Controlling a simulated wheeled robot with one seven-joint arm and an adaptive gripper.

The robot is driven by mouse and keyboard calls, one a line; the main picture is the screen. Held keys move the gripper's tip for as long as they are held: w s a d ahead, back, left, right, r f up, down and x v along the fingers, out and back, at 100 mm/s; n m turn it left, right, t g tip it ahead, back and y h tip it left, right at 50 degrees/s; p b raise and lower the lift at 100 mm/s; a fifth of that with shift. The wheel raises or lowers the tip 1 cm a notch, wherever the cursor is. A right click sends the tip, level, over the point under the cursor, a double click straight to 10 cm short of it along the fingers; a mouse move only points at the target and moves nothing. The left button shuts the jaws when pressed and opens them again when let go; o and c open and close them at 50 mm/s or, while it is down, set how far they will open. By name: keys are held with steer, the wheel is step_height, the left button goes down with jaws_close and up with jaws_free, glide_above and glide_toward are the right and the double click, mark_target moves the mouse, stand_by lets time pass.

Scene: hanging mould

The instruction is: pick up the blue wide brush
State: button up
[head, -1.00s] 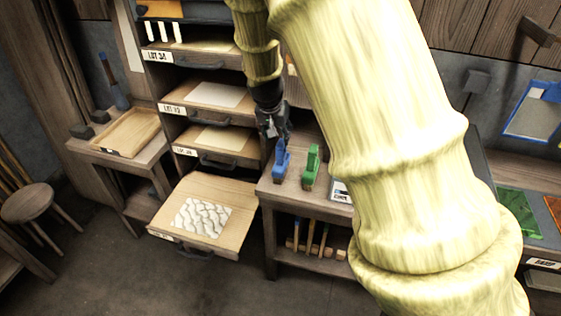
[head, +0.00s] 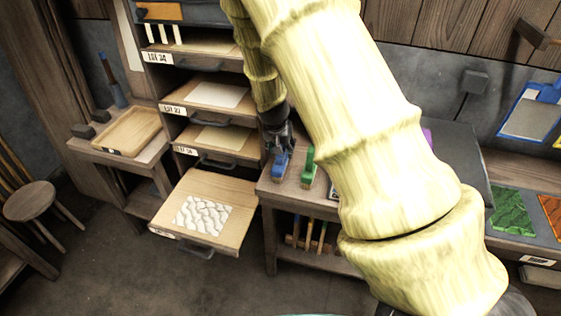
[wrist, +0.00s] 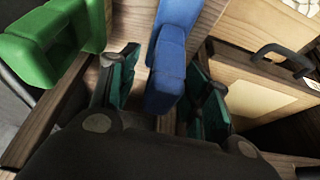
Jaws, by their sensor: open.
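The blue wide brush (head: 281,163) stands on the wooden bench top (head: 290,190) near its left edge. In the wrist view the blue brush (wrist: 172,60) is between the two teal finger pads of my gripper (wrist: 162,90). My gripper also shows in the head view (head: 278,140), right above the brush and hiding its upper part. The jaws are open, with a gap visible on the right side of the brush; I cannot tell whether the left pad touches it.
A green brush (head: 308,167) stands close to the right of the blue one; it also shows in the wrist view (wrist: 50,45). An open drawer (head: 240,200) with a white textured sheet sticks out at the left. Several brushes or tools (head: 308,236) hang under the bench.

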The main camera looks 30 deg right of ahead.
steer(key=shift+x, duration=0.95)
jaws_close()
